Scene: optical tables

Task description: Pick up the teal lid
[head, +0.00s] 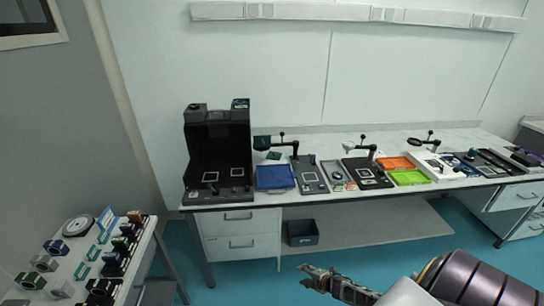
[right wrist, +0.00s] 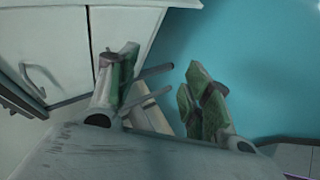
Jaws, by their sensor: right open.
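A small flat teal piece (head: 273,155) lies at the back of the long white table, right of the black box-shaped device; it may be the teal lid, but it is too small to be sure. Several teal frame-like pieces (head: 91,252) lie on the side table at lower left. My right gripper (head: 306,276) is in front of the long table, below its top and far from the teal pieces. In the right wrist view the right gripper (right wrist: 162,82) has its green-padded fingers apart with nothing between them. My left gripper is not in view.
The long table (head: 305,207) carries a black box-shaped device (head: 218,155), a blue tray (head: 275,177), an orange tray (head: 395,163) and a green tray (head: 409,177). A drawer cabinet (head: 241,236) and a dark bin (head: 302,232) are below. The teal floor (head: 250,285) before it is open.

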